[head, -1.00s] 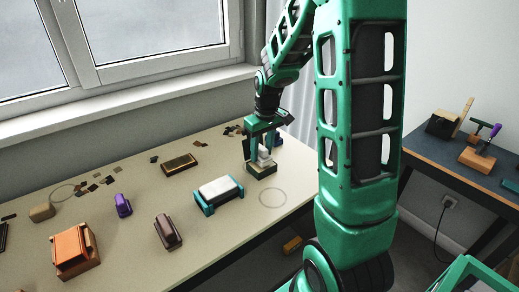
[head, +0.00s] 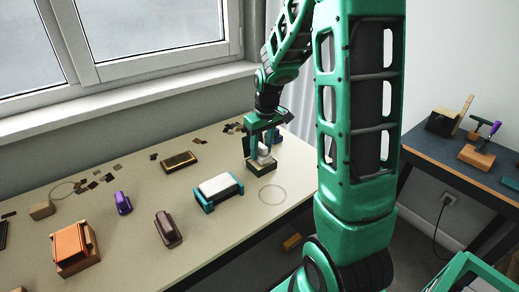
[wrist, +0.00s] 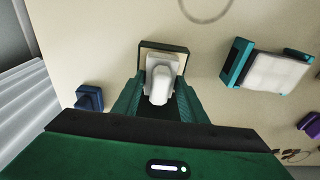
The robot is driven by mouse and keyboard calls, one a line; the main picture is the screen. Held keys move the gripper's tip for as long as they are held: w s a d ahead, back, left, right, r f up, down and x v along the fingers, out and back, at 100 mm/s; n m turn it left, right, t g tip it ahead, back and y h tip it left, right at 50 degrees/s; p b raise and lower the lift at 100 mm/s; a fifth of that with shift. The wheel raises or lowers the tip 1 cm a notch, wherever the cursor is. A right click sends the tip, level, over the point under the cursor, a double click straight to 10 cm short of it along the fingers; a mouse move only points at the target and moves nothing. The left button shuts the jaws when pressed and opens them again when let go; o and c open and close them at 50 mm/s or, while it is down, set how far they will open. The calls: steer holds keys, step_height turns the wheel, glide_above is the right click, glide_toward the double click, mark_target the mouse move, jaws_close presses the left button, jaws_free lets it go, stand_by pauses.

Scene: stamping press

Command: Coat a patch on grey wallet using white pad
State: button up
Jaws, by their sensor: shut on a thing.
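My gripper (head: 263,148) is shut on the white pad (wrist: 160,82), a pale knobbed piece that also shows in the head view (head: 264,153). The pad is upright at a dark square tray (wrist: 182,50) with a cream inside, seen in the head view (head: 262,170) below the fingers. Whether its underside touches the cream surface is hard to tell. A flat whitish-grey block, likely the grey wallet (head: 215,185), lies between teal end pieces left of my gripper in the head view; it shows at the right in the wrist view (wrist: 275,73).
A drawn ring (head: 272,194) marks bare table near the front edge. A dark blue block (wrist: 89,98) stands close to my gripper. A brown-gold box (head: 179,161), purple piece (head: 123,203), maroon piece (head: 168,230) and orange block (head: 75,248) stand farther left.

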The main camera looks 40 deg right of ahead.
mark_target(260, 144)
steer(key=shift+f, duration=0.35)
stand_by(1.1)
steer(key=shift+r, duration=3.55)
